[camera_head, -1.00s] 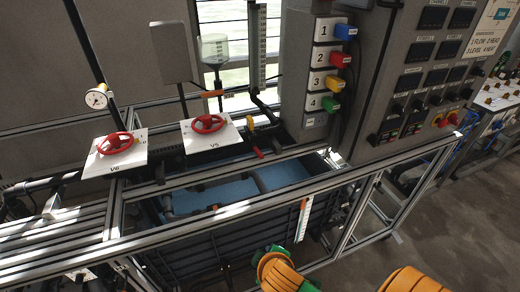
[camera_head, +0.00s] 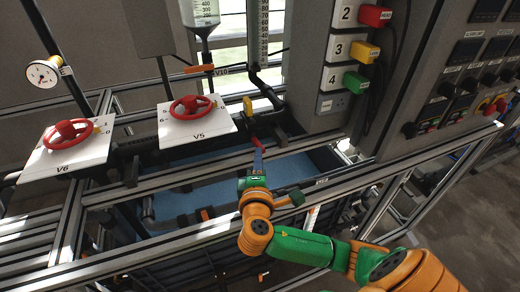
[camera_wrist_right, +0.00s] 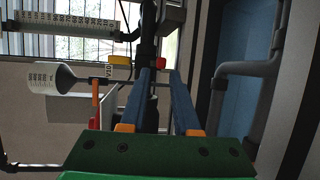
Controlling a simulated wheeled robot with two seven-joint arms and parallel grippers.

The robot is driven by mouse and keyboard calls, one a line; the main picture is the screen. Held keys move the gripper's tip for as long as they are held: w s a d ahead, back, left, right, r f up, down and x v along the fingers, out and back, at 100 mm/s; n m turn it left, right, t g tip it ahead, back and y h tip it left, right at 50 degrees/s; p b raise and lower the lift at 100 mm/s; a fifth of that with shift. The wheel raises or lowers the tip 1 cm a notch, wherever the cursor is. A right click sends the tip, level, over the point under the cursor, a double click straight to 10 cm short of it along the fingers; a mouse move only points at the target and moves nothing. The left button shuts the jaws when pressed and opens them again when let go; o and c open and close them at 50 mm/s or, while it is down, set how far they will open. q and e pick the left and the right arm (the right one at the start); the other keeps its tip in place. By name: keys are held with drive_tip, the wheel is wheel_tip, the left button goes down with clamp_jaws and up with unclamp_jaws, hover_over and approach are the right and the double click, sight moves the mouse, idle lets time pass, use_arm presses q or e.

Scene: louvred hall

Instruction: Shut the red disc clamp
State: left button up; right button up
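A small red handle (camera_head: 256,142), which I take to be the red disc clamp, sits on dark pipework behind the front rails. Its disc shape cannot be made out. It also shows in the right wrist view (camera_wrist_right: 162,62), just beyond and between the fingertips. My right gripper (camera_head: 258,157) comes up from below with its blue fingers just short of the red handle. In the right wrist view the two fingers (camera_wrist_right: 160,74) stand apart with nothing held between them. Contact with the handle cannot be told. My left gripper is not in view.
A yellow handle (camera_head: 248,106) stands just behind the red one. Red handwheels V5 (camera_head: 190,107) and V6 (camera_head: 67,133) are on white plates to the left. Metal rails (camera_head: 190,180) cross below, over a blue tank (camera_head: 290,172). A grey control cabinet (camera_head: 415,70) rises at right.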

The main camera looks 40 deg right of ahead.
sight(260, 146)
drive_tip(key=x, duration=0.6)
drive_tip(key=shift+w+d+f, duration=0.15)
drive_tip(key=shift+d, duration=0.05)
clamp_jaws()
idle(1.0)
